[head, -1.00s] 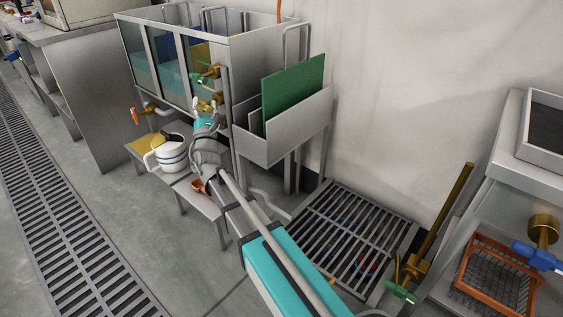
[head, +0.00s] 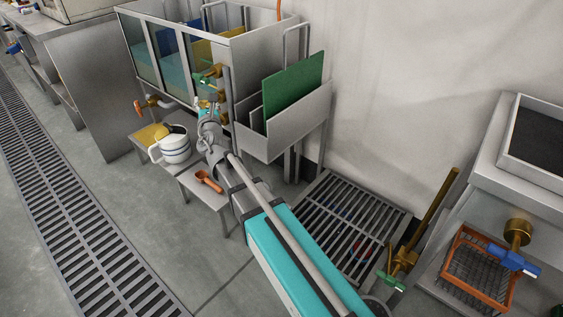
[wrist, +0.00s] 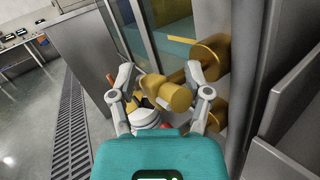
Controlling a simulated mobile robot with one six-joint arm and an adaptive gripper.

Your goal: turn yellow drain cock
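My gripper (head: 208,110) is at the front right corner of the steel tank (head: 165,60), beside the brass fittings on its end. In the wrist view my gripper (wrist: 160,72) is open, with its fingers wide apart. A yellow-brass cock (wrist: 170,93) lies between the fingers, with gaps visible on both sides. In the head view the lower cock (head: 223,118) is partly hidden by my gripper.
A cock with an orange handle (head: 139,107) is further left. A side bin with a green board (head: 293,88) is close on the right. A floor grate (head: 345,235) lies nearer.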

